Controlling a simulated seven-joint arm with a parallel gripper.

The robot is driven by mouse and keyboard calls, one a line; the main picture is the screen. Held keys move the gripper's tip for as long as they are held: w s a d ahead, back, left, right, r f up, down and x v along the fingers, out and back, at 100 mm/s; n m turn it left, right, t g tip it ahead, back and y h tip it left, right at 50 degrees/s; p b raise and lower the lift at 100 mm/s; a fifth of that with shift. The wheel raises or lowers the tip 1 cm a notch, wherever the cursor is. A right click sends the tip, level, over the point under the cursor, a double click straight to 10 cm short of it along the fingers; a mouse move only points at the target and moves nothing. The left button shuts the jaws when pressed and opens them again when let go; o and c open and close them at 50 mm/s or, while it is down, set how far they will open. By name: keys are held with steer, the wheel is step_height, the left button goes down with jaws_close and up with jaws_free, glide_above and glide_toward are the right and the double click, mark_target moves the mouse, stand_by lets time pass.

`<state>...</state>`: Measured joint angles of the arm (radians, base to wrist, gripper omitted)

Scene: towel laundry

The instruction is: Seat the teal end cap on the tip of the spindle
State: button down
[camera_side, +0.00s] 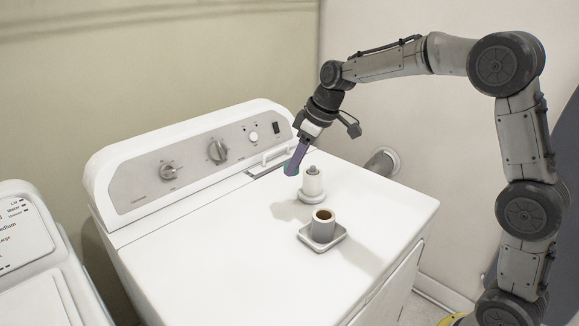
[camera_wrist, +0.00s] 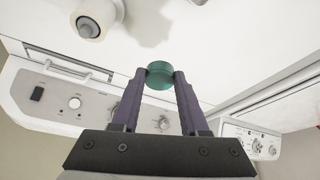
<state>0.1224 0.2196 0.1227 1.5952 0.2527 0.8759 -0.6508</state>
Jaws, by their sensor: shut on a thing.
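My gripper (camera_wrist: 160,80) is shut on the teal end cap (camera_wrist: 159,70), which sits between the purple fingertips in the wrist view. In the side view my gripper (camera_side: 293,170) is above the dryer top, and only a sliver of teal shows at its tips. The spindle (camera_side: 312,183) stands upright on a round white base, with a grey tip on top. My gripper and the cap are just left of the spindle's upper part and apart from it as far as I can tell. In the wrist view the spindle (camera_wrist: 90,28) is at the upper left, away from the cap.
A hollow grey cup with a brown inside (camera_side: 323,222) stands on a small square tray (camera_side: 339,240) in front of the spindle. The white dryer top (camera_side: 220,255) is otherwise clear. Its raised control panel (camera_side: 200,160) with knobs runs along the back. Another white machine (camera_side: 35,260) is at the left.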

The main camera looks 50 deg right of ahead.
steer(key=m, duration=0.2)
glide_above(315, 166)
steer(key=shift+s+a+r+h, duration=0.3)
steer(key=shift+s+r, duration=0.05)
steer(key=shift+r, duration=0.05)
steer(key=shift+d+f, duration=0.15)
steer(key=shift+d, duration=0.15)
steer(key=shift+f, duration=1.8)
steer(key=shift+f, duration=1.1)
jaws_free()
stand_by(0.6)
step_height(315, 166, up, 7)
stand_by(1.3)
